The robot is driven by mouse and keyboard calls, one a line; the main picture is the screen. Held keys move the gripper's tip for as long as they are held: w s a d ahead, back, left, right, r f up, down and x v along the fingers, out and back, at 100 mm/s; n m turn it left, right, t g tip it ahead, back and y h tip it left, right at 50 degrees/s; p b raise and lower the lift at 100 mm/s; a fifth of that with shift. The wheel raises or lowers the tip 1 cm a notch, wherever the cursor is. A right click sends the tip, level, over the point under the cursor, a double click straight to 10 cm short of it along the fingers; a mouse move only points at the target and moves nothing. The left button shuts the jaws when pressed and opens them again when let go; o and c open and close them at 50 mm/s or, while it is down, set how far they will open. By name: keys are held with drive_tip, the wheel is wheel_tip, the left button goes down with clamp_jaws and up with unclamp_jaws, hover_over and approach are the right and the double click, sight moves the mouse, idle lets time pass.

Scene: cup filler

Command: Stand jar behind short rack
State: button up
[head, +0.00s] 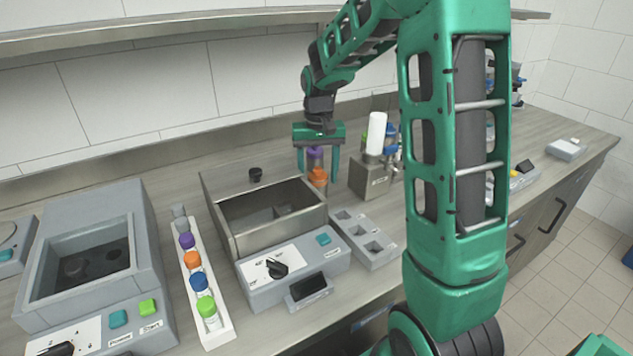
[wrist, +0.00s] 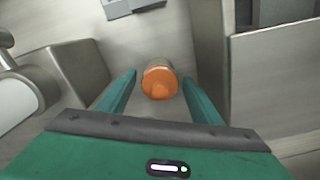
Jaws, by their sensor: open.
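A jar with an orange lid (head: 317,175) stands on the worktop behind the steel basin's right end. In the wrist view the orange lid (wrist: 159,82) lies between the fingertips. My gripper (head: 317,172) is open and points down, with one finger on each side of this jar; I see no clear contact. A purple-lidded jar (head: 315,153) also shows between the fingers in the head view, just behind the orange one. The short grey rack (head: 372,251) with several square holes stands right of the basin unit; its holes look empty.
A long white rack (head: 222,334) holds several jars with coloured lids. The steel basin unit (head: 325,222) stands beside it. A dispenser with a white cylinder (head: 376,133) stands close right of my gripper.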

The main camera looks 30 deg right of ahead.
wheel_tip(320, 180, up, 10)
drive_tip(key=shift+f, duration=0.15)
drive_tip(key=s+d+f+m, duration=0.1)
drive_tip(key=s+f, duration=0.1)
drive_tip(key=s, duration=1.4)
drive_tip(key=s+d+f, duration=0.1)
drive_tip(key=s+f, duration=0.2)
drive_tip(key=s, duration=1.3)
drive_tip(key=shift+s+d+m, duration=0.2)
drive_tip(key=shift+s+m, duration=0.2)
drive_tip(key=shift+w+f, duration=0.1)
drive_tip(key=shift+w+f, duration=0.2)
drive_tip(key=shift+w, duration=0.3)
